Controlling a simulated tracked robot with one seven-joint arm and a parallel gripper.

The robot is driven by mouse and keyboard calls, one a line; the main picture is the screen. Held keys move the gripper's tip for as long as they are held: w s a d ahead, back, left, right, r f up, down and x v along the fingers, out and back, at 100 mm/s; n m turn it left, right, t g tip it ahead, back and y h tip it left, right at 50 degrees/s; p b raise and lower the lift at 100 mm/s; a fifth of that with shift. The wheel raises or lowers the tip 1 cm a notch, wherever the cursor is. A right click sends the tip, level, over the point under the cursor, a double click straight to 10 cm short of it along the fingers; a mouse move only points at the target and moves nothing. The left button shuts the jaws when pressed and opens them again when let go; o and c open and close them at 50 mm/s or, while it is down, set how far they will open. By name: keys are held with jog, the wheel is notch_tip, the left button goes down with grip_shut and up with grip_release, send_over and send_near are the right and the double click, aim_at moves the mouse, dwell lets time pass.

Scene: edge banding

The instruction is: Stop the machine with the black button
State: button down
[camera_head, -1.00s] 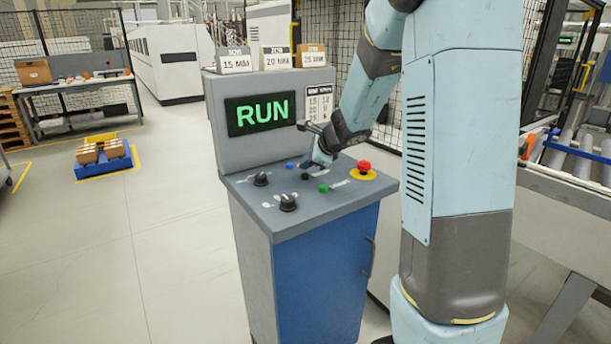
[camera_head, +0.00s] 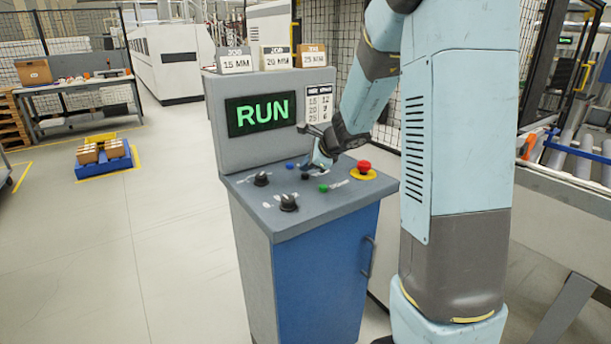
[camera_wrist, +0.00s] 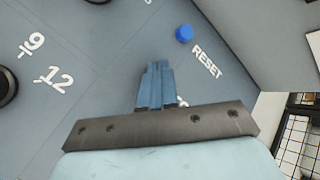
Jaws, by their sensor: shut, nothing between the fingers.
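The black button (camera_head: 305,176) is a small round cap on the sloped grey panel of the console (camera_head: 330,203), between the blue and green buttons. In the head view my gripper (camera_head: 312,167) points down just above and behind it; whether it touches cannot be told. In the wrist view my blue fingers (camera_wrist: 156,70) are shut with nothing between them, over the panel. The black button does not show there and seems hidden by the fingers. The console screen (camera_head: 261,114) reads RUN in green.
Near the black button are a blue button (camera_head: 290,166) labelled RESET in the wrist view (camera_wrist: 184,33), a green button (camera_head: 323,188) and a red emergency stop (camera_head: 364,167). Two black knobs (camera_head: 262,179) (camera_head: 289,202) sit to the left and front. Job cards (camera_head: 273,58) stand on top.

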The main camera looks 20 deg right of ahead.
aim_at(307, 175)
jog(key=shift+f, duration=0.45)
dwell(0.6)
jog(key=shift+r, duration=0.9)
jog(key=shift+r, duration=2.5)
